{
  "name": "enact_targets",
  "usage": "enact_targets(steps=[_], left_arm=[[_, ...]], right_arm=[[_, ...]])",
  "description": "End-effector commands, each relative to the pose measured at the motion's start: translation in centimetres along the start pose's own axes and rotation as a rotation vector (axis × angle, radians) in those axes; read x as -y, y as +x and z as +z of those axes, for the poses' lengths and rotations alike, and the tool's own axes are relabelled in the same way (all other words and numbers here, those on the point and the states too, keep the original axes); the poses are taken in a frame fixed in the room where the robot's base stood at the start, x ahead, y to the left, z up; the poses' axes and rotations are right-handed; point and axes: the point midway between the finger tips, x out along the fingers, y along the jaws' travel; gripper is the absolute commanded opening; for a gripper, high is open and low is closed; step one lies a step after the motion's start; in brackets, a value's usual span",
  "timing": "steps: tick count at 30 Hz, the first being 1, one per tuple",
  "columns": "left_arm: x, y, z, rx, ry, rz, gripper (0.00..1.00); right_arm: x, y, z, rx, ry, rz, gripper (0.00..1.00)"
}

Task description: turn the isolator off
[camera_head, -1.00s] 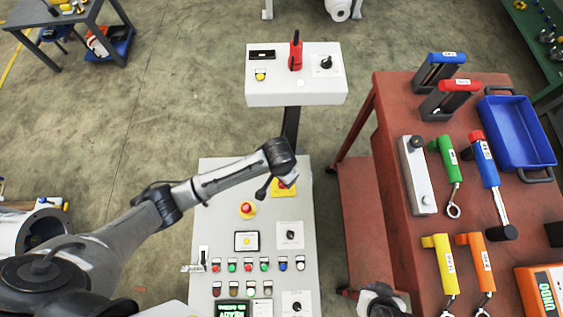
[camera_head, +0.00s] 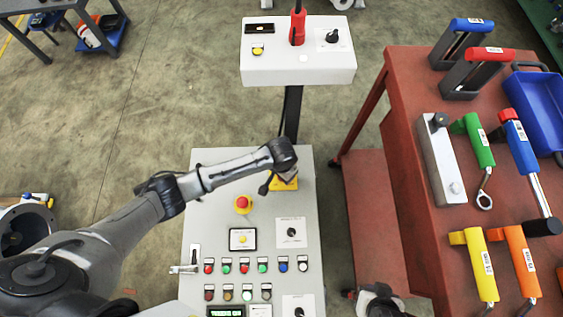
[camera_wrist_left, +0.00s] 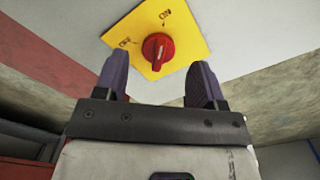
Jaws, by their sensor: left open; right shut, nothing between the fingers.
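The isolator is a red knob (camera_wrist_left: 158,50) on a yellow plate (camera_wrist_left: 188,42) marked ON and OFF. In the head view the yellow plate (camera_head: 286,184) is at the panel's top right, mostly hidden by my left wrist. My left gripper (camera_wrist_left: 159,80) is open, its two fingers apart below the knob, with nothing between them. Whether they overlap the knob in depth is unclear. My right gripper (camera_head: 378,301) is shut and empty at the bottom edge of the head view, partly cut off.
The grey panel (camera_head: 205,240) carries a red emergency button (camera_head: 242,203), several small buttons and black rotary switches. A white control box (camera_head: 300,68) stands behind it. A red table (camera_head: 405,95) with coloured tools and a blue tray (camera_head: 540,110) is at the right.

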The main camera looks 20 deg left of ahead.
Motion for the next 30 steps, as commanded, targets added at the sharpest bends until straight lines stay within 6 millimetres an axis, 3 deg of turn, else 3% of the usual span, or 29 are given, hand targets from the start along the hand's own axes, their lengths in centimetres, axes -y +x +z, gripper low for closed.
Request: enact_targets(steps=[1,7,21,30], left_arm=[[0.0,1.1,0.0,0.001,0.000,0.000,0.64],[0.0,2.9,0.0,0.000,0.001,-0.001,0.64],[0.0,3.5,0.0,-0.001,0.000,0.000,0.64],[0.0,3.5,0.0,-0.001,0.000,0.000,0.37]], right_arm=[[0.0,0.8,0.3,0.001,-0.002,0.002,0.00],[-0.1,1.7,0.6,0.001,-0.005,0.004,0.00],[0.1,1.9,0.6,0.001,0.001,0.000,0.00],[0.2,1.9,0.6,0.000,0.005,-0.004,0.00]])
